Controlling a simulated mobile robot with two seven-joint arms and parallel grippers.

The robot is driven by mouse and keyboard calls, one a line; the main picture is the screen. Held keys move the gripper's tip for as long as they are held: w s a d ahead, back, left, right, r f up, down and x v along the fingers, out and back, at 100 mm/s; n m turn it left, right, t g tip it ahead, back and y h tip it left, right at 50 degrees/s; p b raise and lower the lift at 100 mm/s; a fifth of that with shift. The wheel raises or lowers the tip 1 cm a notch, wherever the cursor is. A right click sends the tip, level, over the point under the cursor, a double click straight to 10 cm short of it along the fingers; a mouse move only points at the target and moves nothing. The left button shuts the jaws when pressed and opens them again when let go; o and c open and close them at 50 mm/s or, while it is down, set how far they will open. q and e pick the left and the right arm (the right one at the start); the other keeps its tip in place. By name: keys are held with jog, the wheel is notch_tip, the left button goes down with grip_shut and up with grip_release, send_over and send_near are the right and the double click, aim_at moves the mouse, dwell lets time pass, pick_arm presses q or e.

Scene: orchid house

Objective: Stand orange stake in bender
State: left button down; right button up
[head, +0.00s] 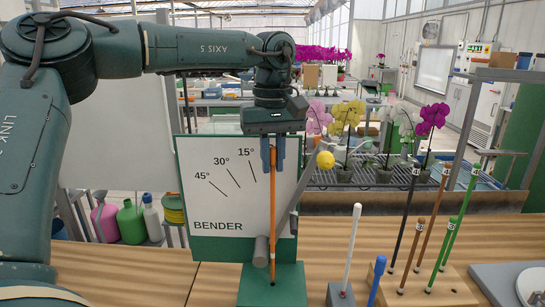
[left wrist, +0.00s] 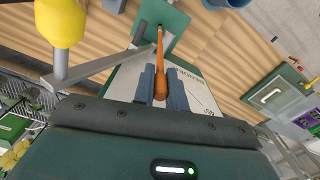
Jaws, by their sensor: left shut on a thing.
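My left gripper (head: 273,164) is shut on the orange stake (head: 272,215), near its top. The stake hangs upright in front of the bender's white board (head: 210,180), marked 15°, 30° and 45°. Its lower end is at the bender's green base (head: 255,290), beside a grey peg (head: 261,251); I cannot tell whether it is in a hole or just touching. The bender's grey lever (head: 305,193) has a yellow knob (head: 325,160). In the left wrist view the stake (left wrist: 160,60) runs from between the fingers (left wrist: 161,88) toward the green base (left wrist: 172,22). My right gripper is not in view.
A wooden block (head: 440,288) at the right holds several standing stakes, black, brown and green. A white stake (head: 351,245) and a blue handle (head: 376,275) stand close right of the bender. Potted orchids stand behind. The tabletop left of the base (head: 215,285) is clear.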

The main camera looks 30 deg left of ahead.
aim_at(273, 208)
pick_arm(q)
jog(key=shift+f+b, duration=0.45)
jog(key=shift+f, duration=0.6)
dwell(0.7)
jog(key=shift+f+b, duration=0.55)
jog(key=shift+f, duration=0.65)
jog(key=shift+f+b, duration=1.3)
jog(key=shift+f, duration=0.35)
jog(key=c, duration=1.3)
grip_release()
jog(key=o, duration=0.5)
jog(key=shift+o, duration=0.2)
